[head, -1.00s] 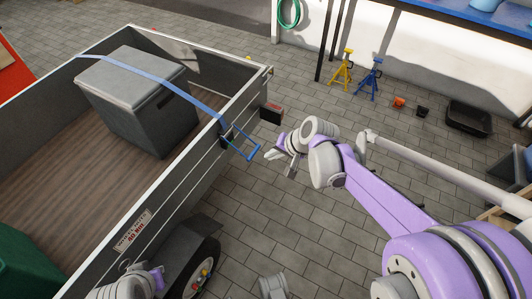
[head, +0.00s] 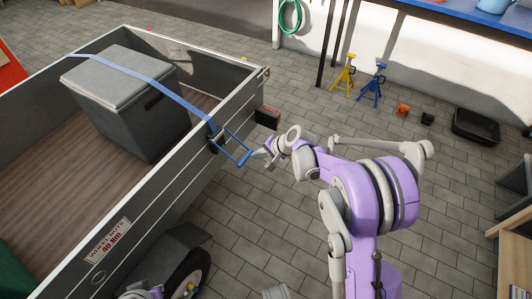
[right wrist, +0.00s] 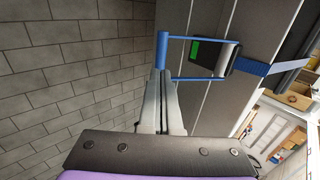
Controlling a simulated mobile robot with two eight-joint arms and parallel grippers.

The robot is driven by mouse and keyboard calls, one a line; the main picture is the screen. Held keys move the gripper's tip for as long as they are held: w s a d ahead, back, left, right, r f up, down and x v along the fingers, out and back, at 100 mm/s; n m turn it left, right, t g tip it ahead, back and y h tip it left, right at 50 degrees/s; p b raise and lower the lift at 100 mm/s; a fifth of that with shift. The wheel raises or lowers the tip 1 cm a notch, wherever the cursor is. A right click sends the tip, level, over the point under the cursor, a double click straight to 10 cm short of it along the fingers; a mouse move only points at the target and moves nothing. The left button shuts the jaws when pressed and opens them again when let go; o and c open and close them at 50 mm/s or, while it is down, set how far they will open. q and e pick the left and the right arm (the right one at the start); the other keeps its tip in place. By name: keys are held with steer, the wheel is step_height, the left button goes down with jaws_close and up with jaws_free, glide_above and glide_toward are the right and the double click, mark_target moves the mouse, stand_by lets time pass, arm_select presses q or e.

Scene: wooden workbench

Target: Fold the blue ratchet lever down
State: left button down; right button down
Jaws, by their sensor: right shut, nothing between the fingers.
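The blue ratchet lever (head: 237,149) is a U-shaped frame sticking outward from the trailer's side wall. It joins a dark ratchet body (head: 216,141) at the end of the blue strap (head: 150,82). In the right wrist view the lever's crossbar (right wrist: 161,52) lies just beyond my fingertips, with the ratchet body (right wrist: 216,55) to the right. My right gripper (head: 262,154) is shut and empty, close by the lever's outer end; I cannot tell whether it touches. Its fingers (right wrist: 163,84) also show in the right wrist view. Only a bit of my left arm shows at the bottom edge.
The strap runs over a grey lidded box (head: 125,105) in the trailer (head: 130,205). Yellow (head: 344,76) and blue (head: 371,82) stands are farther back. The paved floor right of the trailer is mostly clear.

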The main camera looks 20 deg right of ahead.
mark_target(247, 158)
arm_select(q)
steer(key=shift+f+b, duration=0.4)
steer(key=shift+f, duration=0.25)
arm_select(e)
steer(key=shift+x, duration=2.2)
